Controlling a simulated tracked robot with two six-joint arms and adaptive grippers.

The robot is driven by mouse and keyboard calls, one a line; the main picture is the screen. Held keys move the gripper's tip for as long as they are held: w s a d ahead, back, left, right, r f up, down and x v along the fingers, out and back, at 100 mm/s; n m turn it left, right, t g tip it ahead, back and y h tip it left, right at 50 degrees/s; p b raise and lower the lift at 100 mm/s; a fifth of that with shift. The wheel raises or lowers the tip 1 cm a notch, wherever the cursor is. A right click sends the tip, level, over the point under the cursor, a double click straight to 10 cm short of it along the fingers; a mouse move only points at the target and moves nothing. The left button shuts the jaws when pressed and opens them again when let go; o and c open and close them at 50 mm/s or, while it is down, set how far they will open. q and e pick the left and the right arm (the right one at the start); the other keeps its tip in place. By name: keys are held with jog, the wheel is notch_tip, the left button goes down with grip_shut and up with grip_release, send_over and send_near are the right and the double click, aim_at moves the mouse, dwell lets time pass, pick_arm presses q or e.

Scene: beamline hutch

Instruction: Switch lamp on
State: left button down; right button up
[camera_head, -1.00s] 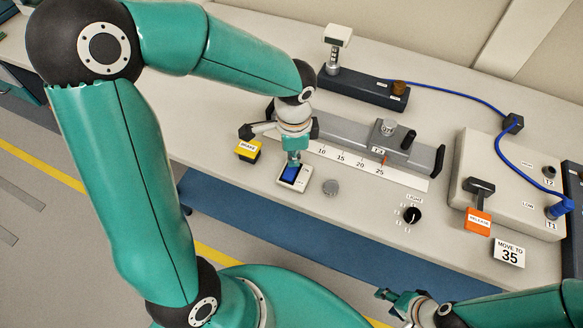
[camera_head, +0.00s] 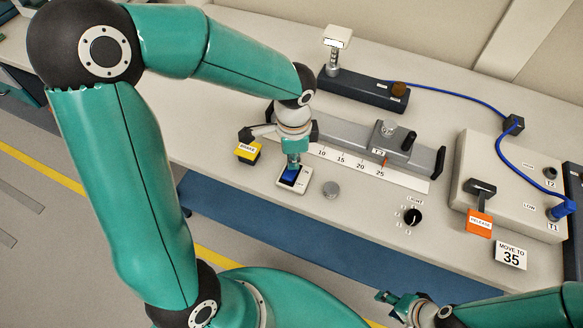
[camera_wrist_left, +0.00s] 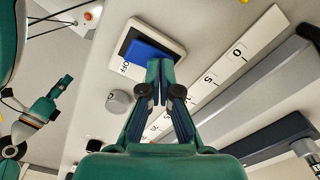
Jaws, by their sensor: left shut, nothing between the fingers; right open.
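A blue rocker switch (camera_head: 288,179) sits in a white plate on the bench. My right gripper (camera_head: 388,297) is open and empty at the bench's front edge.
A round grey knob (camera_head: 331,189) is close right of the switch. A black LIGHT dial (camera_head: 412,216) lies further right. A yellow-topped block (camera_head: 248,152) is left of the switch, and a rail with a scale (camera_head: 345,160) runs behind. An orange RELEASE lever (camera_head: 479,222) is at right.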

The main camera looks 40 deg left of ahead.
pick_arm(q)
jog(key=shift+r+p, duration=2.45)
jog(key=shift+r, duration=0.8)
pick_arm(e)
notch_tip(320, 180, up, 5)
jog(key=shift+r, duration=0.15)
jog(key=shift+s, duration=0.1)
